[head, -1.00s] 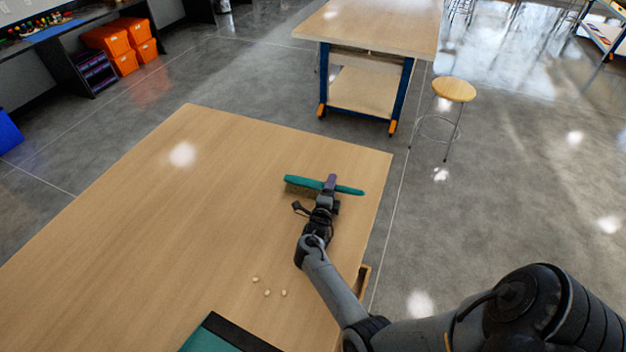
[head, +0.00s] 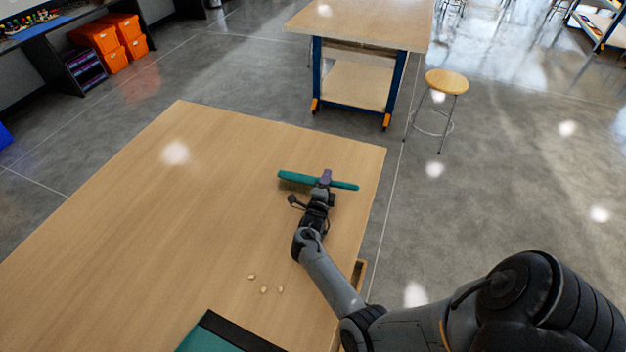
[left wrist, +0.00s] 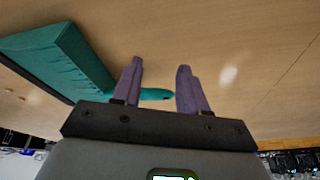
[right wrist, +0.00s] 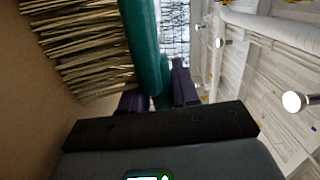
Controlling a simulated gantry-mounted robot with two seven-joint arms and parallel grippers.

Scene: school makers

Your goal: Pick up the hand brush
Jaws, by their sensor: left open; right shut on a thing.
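The hand brush (head: 296,179) has a teal back and handle and is at the far right part of the table. My right gripper (head: 325,177) is shut on it toward its handle side. The right wrist view shows the teal handle (right wrist: 143,45) between the purple fingers (right wrist: 158,92), with pale bristles (right wrist: 85,45) to the left. I cannot tell whether the brush touches the table. My left gripper (left wrist: 158,82) is open, its purple fingers apart; its arm is outside the head view.
A teal dustpan (left wrist: 60,60) lies on the wooden table (head: 170,220), partly showing at the near edge in the head view (head: 208,340). Several small pale bits (head: 264,290) lie nearby. A stool (head: 446,82) and a second table (head: 360,25) stand beyond. The table's left side is clear.

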